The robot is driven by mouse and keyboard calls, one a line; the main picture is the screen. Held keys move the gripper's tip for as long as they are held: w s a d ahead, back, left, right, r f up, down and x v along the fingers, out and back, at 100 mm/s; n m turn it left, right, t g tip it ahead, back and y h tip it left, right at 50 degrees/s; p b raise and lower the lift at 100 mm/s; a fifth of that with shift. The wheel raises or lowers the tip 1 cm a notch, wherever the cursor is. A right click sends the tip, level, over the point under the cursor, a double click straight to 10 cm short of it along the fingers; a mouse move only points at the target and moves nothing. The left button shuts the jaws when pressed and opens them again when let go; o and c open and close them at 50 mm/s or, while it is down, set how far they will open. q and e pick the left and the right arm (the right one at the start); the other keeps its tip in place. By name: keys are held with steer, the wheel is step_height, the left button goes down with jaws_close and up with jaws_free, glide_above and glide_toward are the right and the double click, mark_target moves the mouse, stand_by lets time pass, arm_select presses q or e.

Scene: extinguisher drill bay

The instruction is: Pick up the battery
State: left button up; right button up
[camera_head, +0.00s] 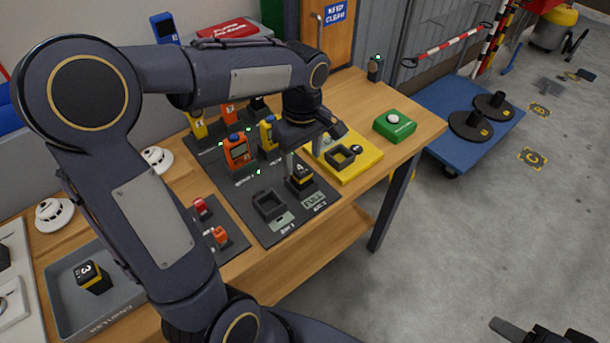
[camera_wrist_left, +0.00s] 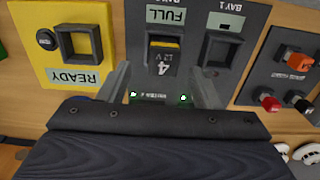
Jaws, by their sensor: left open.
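A black battery (camera_head: 300,177) with a yellow band and a white 4 stands in the FULL bay of the dark charging mat (camera_head: 240,205). In the left wrist view the battery (camera_wrist_left: 163,60) shows between my finger ends. My left gripper (camera_head: 312,148) is open and empty, close above and behind this battery; I cannot tell whether it touches. Another battery (camera_head: 92,280), marked 3, lies in a grey tray at the lower left. My right gripper (camera_head: 540,333) is partly in view at the bottom right edge, away from the table; its opening is unclear.
An empty bay (camera_head: 270,204) lies left of battery 4. A yellow READY plate (camera_head: 358,168) with an empty socket and a green button box (camera_head: 394,126) stand to the right. Orange and yellow handheld devices (camera_head: 237,152) stand behind. The grey tray (camera_head: 68,318) is at the front left.

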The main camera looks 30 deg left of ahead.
mark_target(301, 169)
arm_select(q)
steer(key=f, duration=0.5)
steer(key=shift+s, duration=0.2)
steer(key=shift+r, duration=0.15)
steer(key=c, duration=1.3)
steer(key=shift+o, duration=0.2)
steer(key=shift+r, duration=0.1)
